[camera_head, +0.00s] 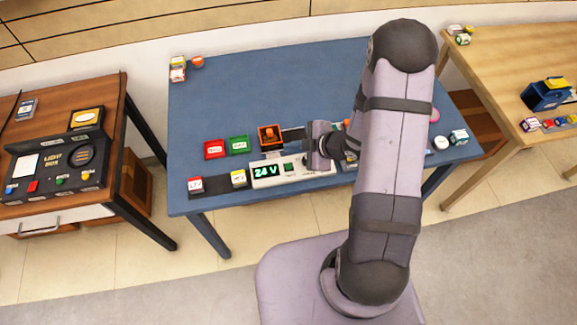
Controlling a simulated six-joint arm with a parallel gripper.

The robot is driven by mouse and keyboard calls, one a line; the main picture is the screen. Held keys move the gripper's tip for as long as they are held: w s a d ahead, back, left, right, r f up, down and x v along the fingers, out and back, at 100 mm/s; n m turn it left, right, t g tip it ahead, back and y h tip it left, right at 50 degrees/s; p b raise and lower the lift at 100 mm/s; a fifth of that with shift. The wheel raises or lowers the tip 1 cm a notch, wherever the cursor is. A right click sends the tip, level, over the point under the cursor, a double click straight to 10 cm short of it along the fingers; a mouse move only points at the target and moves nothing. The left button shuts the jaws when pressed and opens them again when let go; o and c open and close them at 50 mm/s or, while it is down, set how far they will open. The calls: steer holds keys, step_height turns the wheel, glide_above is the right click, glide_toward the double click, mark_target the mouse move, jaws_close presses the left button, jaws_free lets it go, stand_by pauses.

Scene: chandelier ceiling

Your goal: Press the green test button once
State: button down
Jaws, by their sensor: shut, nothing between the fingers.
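A white tester box (265,174) with a lit green "24 V" display lies near the front edge of the blue table. A small green button (289,167) sits on the box just right of the display. Whether the fingertips touch the box cannot be told. My arm hides the table right of the gripper.
Small items stand at the right end. The table's back half is mostly clear.

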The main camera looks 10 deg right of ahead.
mark_target(292, 167)
steer(key=shift+f+b, duration=3)
steer(key=shift+f, duration=0.7)
steer(key=shift+f, duration=0.15)
steer(key=shift+f+b, duration=0.3)
steer(key=shift+b, duration=0.1)
steer(key=shift+f+b, duration=0.4)
steer(key=shift+f, duration=0.05)
steer(key=shift+r+p, duration=0.85)
steer(key=shift+r, duration=0.1)
step_height(292, 167, up, 5)
steer(key=p, duration=0.4)
